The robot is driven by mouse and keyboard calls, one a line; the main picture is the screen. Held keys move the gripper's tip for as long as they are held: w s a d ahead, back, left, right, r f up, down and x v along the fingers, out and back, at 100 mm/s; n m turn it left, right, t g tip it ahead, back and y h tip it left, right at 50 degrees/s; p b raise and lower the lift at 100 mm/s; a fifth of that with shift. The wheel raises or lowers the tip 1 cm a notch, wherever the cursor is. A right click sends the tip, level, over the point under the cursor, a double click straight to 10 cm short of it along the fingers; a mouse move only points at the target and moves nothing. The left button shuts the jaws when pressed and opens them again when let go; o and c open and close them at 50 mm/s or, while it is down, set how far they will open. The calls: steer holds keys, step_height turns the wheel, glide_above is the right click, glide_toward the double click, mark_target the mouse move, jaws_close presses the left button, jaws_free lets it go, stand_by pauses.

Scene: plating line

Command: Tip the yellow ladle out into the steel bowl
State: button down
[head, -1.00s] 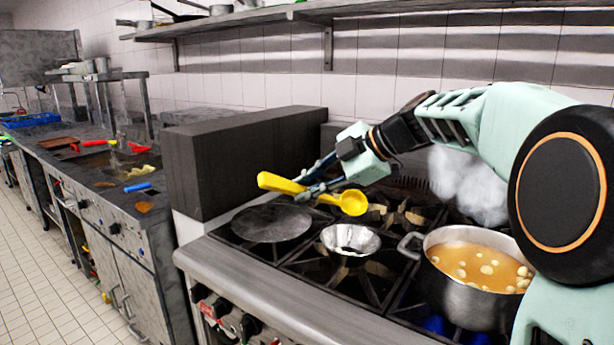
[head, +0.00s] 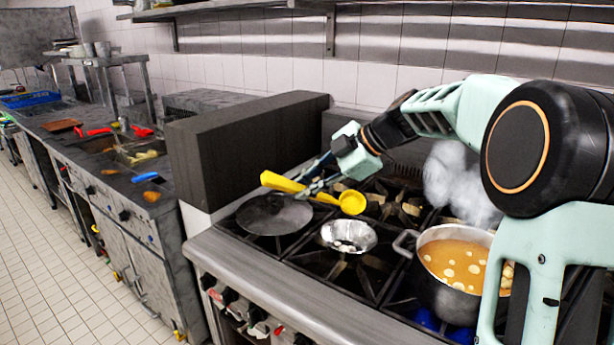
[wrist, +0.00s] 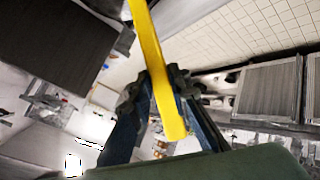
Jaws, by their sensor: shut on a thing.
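My gripper (head: 317,187) is shut on the yellow ladle (head: 287,183) by its handle, above the stove. The handle also crosses the wrist view (wrist: 158,65) between my fingers. The ladle's cup (head: 352,202) hangs above the steel bowl (head: 362,235), apart from it. The cup is tilted with its opening facing the head camera, and I see no food in it. The steel bowl stands upright on the stove grate, left of the pot. Several pale pieces (head: 346,247) show in the bottom of the bowl.
A steel pot (head: 445,297) of orange soup with pale round pieces stands right of the bowl, with steam behind it. A dark round plate or pan (head: 274,215) lies left of the bowl. A dark block-like panel (head: 245,150) rises behind it at the left.

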steer(key=shift+w+a+r+g+p, duration=0.1)
steer(key=shift+w+r+g+p, duration=0.45)
steer(key=shift+p, duration=2.35)
steer(key=p, duration=0.2)
steer(key=w+m+g+p, duration=0.1)
steer(key=p, duration=0.2)
steer(key=shift+w+a+r+h, duration=0.15)
steer(key=shift+r+h, duration=0.05)
steer(key=shift+h, duration=0.1)
steer(key=shift+w+a+r+m+g+h+p, duration=0.2)
steer(key=shift+w+r+m+g+p, duration=0.15)
steer(key=shift+w+r+g, duration=0.65)
steer(key=shift+w+a+r+m+g+h+p, duration=0.2)
steer(key=shift+w+r+g+p, duration=0.3)
steer(key=shift+w+r, duration=0.5)
steer(key=shift+s+r, duration=0.2)
